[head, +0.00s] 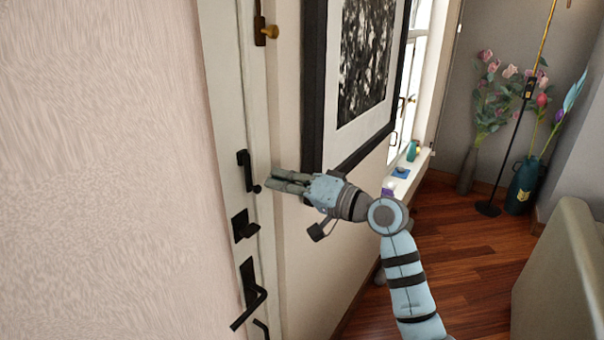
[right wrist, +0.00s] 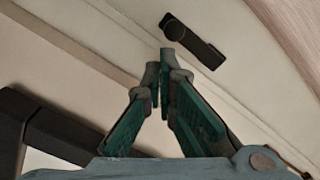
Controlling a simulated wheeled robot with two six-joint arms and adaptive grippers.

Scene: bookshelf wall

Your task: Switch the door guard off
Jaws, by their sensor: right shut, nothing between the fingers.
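A small black fitting (head: 247,168) with a rounded knob at its lower end, likely the door guard, sits on the white door edge in the head view. In the right wrist view it shows as a dark bar (right wrist: 195,41) with a round end. My right gripper (head: 269,181) points left at it, with the fingertips just beside its lower end. In the wrist view, the fingertips of my right gripper (right wrist: 158,64) are together and empty, a small gap from the bar. I cannot tell from these views whether they touch it. My left gripper is out of view.
Below the fitting are a black lock piece (head: 243,226) and a black lever handle (head: 251,297). A brass-knobbed fitting (head: 266,30) is higher up. A black-framed picture (head: 313,85) hangs close above my right gripper; its frame (right wrist: 65,137) fills the wrist view's lower left.

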